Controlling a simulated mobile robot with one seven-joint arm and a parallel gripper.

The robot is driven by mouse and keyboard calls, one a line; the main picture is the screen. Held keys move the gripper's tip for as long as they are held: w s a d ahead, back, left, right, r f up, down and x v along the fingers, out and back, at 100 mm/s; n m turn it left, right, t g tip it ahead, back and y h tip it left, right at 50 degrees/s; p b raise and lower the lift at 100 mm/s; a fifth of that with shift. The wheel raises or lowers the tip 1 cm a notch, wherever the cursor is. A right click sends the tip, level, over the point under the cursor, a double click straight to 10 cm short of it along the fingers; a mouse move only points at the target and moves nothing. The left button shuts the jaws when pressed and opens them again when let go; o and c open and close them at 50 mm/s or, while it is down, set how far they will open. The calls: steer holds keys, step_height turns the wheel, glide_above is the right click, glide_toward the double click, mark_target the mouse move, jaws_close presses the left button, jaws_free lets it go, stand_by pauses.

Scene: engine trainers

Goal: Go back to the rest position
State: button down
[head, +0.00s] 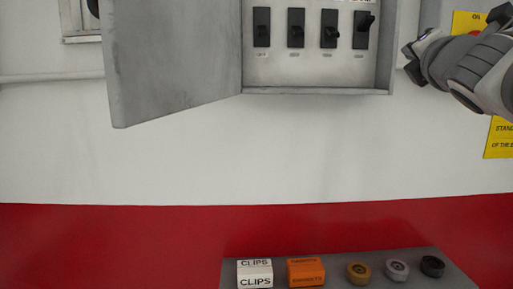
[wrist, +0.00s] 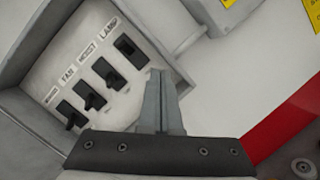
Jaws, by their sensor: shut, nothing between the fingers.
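My gripper (head: 412,64) is at the upper right in the head view, just right of an open grey switch box (head: 316,91). In the wrist view its fingers (wrist: 160,95) are together, with nothing between them, and appear in front of the box's lower edge. The box holds a row of black switches. The rightmost switch (head: 363,30) has its lever up, and the others look down in the head view. In the wrist view the lamp switch (wrist: 131,51) is nearest the fingers. I cannot tell whether the fingers touch the box.
The box's grey door (head: 175,60) hangs open to the left. Yellow signs (head: 500,138) are on the wall at the right. Below, a grey shelf (head: 335,262) carries a white clips box (head: 255,273), an orange box (head: 306,272) and several round knobs. The wall between is clear.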

steer(key=s+a+f+m+g, duration=0.2)
steer(key=s+f+m+g, duration=0.2)
steer(key=f+m, duration=0.55)
steer(key=s+a+f+m+g, duration=0.2)
steer(key=s+f+m+g, duration=0.3)
steer(key=f, duration=0.8)
steer(key=s+a+f+m+g+y, duration=0.2)
steer(key=s+a+f+m, duration=0.2)
steer(key=f, duration=0.4)
steer(key=s+a+f+m+g+y, duration=0.2)
steer(key=s+a+f+m, duration=0.3)
steer(key=s+f, duration=0.3)
steer(key=shift+s+a+f+g+b, duration=0.25)
steer(key=shift+a+f+g+b, duration=0.15)
steer(key=shift+f, duration=0.3)
steer(key=shift+w+a, duration=0.1)
stand_by(0.9)
